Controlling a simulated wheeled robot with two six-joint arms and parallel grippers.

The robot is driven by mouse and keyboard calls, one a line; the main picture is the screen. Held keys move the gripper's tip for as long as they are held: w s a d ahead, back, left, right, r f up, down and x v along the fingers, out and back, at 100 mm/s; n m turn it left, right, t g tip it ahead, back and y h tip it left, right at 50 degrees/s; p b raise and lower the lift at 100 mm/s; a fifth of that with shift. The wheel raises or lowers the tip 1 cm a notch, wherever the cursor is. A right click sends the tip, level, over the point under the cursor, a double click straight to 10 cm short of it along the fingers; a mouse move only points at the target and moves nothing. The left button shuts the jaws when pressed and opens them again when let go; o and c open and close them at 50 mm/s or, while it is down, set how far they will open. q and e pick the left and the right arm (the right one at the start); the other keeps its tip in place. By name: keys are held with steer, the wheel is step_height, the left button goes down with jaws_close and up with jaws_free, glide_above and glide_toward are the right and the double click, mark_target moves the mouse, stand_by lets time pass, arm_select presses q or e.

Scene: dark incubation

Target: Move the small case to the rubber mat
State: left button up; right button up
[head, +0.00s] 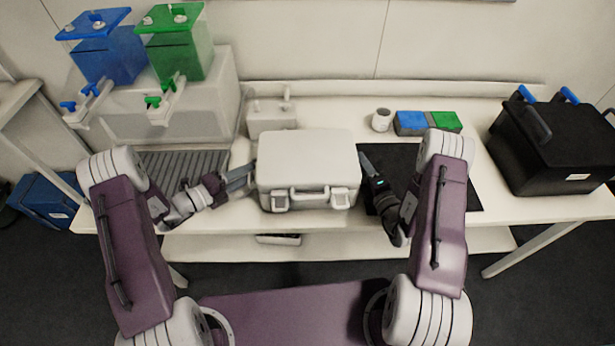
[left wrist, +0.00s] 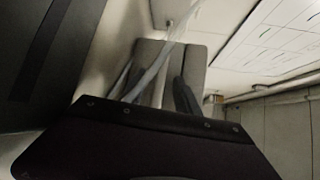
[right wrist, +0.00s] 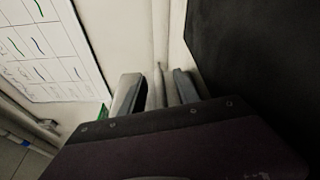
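The small case (head: 306,162) is pale grey, with a front handle and two latches. It is upright near the table's front edge, between my grippers; I cannot tell whether it touches the table. My left gripper (head: 240,178) is at its left side, fingers apart; they also show in the left wrist view (left wrist: 160,92). My right gripper (head: 367,170) is at its right side; in the right wrist view its fingers (right wrist: 157,92) are apart with a thin pale strip between them. The black rubber mat (head: 405,160) lies right of the case, partly hidden by my right arm.
A black lidded box (head: 555,145) stands at the table's right. A blue and green rack (head: 427,122) and a white jar (head: 381,119) stand behind the mat. Blue (head: 108,55) and green (head: 182,50) containers sit at the back left, above a ribbed grey tray (head: 183,160).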

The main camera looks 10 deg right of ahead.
arm_select(q)
steer(key=shift+w+d, duration=0.1)
steer(key=shift+d, duration=0.1)
arm_select(e)
steer(key=shift+w, duration=0.2)
arm_select(q)
jaws_close()
arm_select(e)
jaws_close()
stand_by(0.9)
